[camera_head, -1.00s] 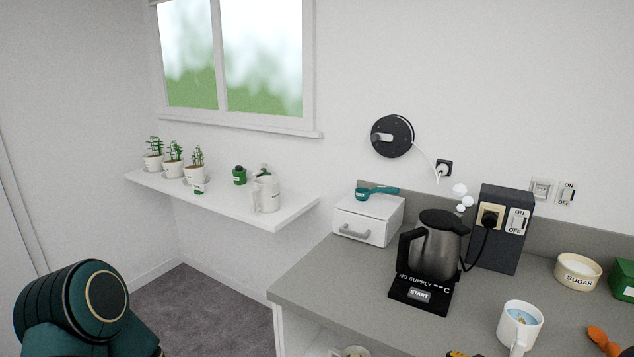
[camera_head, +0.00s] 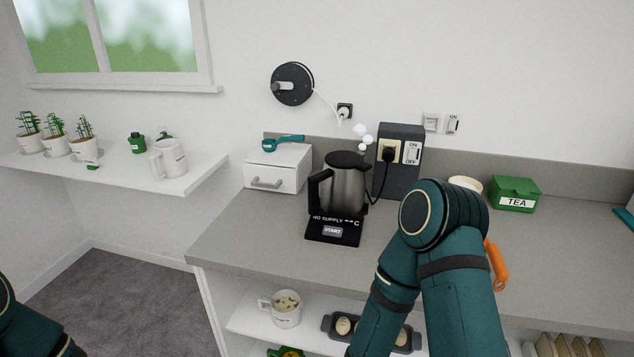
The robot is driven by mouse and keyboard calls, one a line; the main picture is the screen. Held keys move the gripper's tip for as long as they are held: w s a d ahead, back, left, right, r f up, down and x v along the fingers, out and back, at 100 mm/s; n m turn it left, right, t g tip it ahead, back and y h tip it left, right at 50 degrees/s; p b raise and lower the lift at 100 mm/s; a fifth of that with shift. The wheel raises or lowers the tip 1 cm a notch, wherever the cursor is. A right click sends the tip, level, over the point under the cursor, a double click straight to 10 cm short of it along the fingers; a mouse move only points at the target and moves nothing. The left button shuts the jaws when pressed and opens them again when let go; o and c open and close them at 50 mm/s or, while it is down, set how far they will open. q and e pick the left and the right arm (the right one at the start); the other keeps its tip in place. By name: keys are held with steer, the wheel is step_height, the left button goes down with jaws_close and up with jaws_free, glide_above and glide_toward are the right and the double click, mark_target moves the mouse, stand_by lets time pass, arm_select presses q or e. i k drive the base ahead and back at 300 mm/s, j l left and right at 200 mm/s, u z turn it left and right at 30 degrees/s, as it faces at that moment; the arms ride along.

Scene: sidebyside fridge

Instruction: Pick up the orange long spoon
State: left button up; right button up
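The orange long spoon (camera_head: 496,265) lies on the grey counter (camera_head: 560,260) just right of my raised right arm. Only part of the orange spoon shows; the rest is hidden behind the arm. My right arm fills the lower middle of the view, bent at a dark green joint, and its gripper is not in view. A piece of my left arm shows at the lower left corner; its gripper is not in view either.
A kettle (camera_head: 345,190) stands on its base left of my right arm. A white drawer box (camera_head: 278,170) carries a teal scoop (camera_head: 283,142). A green TEA box (camera_head: 515,194) stands behind the spoon. A shelf below holds a mug (camera_head: 287,309).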

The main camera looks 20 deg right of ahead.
mark_target(502, 275)
steer(key=z, duration=1.75)
